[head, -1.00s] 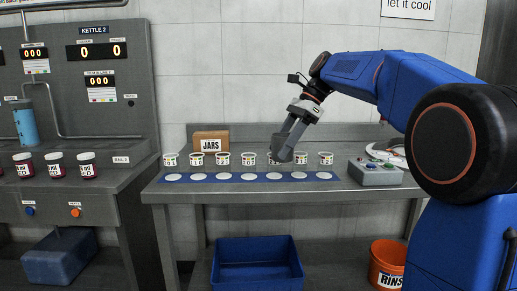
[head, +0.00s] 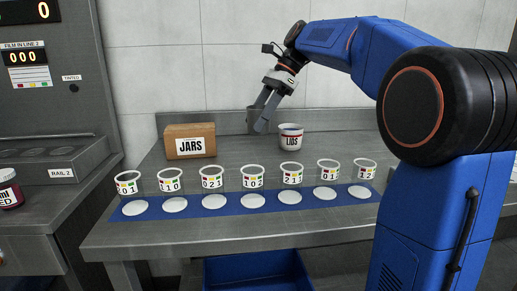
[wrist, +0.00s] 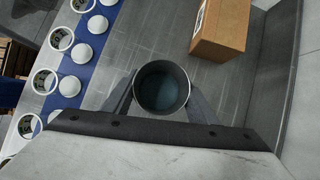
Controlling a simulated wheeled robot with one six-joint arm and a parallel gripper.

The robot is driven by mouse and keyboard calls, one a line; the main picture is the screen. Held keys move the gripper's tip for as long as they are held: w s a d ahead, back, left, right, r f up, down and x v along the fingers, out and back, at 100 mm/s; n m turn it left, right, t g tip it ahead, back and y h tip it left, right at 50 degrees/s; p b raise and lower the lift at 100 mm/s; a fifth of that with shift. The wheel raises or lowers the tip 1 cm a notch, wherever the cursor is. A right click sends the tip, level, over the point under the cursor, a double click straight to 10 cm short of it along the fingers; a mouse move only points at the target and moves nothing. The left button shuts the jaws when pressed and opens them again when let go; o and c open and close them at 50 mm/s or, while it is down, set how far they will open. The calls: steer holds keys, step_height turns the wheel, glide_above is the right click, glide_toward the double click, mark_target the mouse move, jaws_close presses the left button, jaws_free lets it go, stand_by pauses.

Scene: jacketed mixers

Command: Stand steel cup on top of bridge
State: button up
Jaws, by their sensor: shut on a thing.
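The dark grey steel cup (head: 253,120) is between the fingers of my gripper (head: 267,112), near the back of the steel bench. In the wrist view the cup (wrist: 162,92) is seen from above, open side toward the camera, and looks empty. The two fingers of my gripper (wrist: 161,103) lie against its left and right sides. The cup looks upright; I cannot tell whether its base touches the bench. No thing that I can clearly name as the bridge shows in these views.
A cardboard JARS box (head: 190,141) stands left of the cup, and a white LIDS tub (head: 290,137) stands close to its right. Several labelled jars (head: 253,177) stand in a row in front, behind a blue strip (head: 232,202) with white discs. A RAIL 2 block (head: 62,160) is at left.

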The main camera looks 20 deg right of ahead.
steer(key=shift+f, duration=4.7)
steer(key=shift+f, duration=0.1)
steer(key=o, duration=1.2)
